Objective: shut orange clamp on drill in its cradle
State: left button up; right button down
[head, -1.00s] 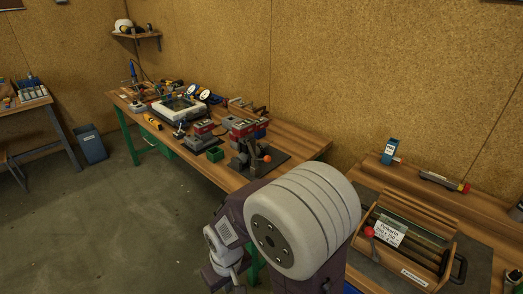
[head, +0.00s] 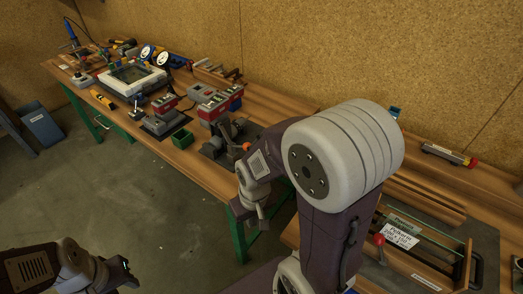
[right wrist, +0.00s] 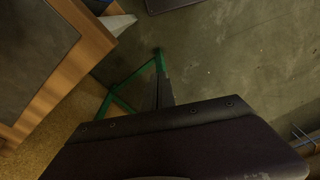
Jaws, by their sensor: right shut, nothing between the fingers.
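A dark cradle-like fixture (head: 216,146) stands near the front edge of the long wooden bench, with a small orange knob (head: 247,147) at its right side. The drill and the clamp's position cannot be made out clearly; my right arm stands close in front. My right gripper (head: 262,210) hangs in front of the bench edge, below the fixture and apart from it. It is shut and empty; its dark fingers also show in the right wrist view (right wrist: 160,92), over the floor. My left gripper (head: 128,272) is at the bottom left, too dark to judge.
At right, a second worktop holds a wooden crate (head: 425,272) with a red-knobbed lever (head: 379,240). Floor before the bench is clear.

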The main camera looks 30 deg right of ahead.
jog(key=w+d+r+m+t+y+p, duration=0.4)
jog(key=d+m, duration=0.5)
jog(key=m, duration=0.5)
jog(key=w+d+r+m+t+y+p, duration=0.1)
jog(key=w+d+r+m+t, duration=0.15)
jog(key=d+m+t, duration=0.7)
jog(key=w+a+f+m+g+p, duration=0.2)
jog(key=w+a+m, duration=0.3)
jog(key=w, duration=0.6)
jog(key=shift+a+f+g, duration=0.2)
jog(key=shift+g, duration=0.45)
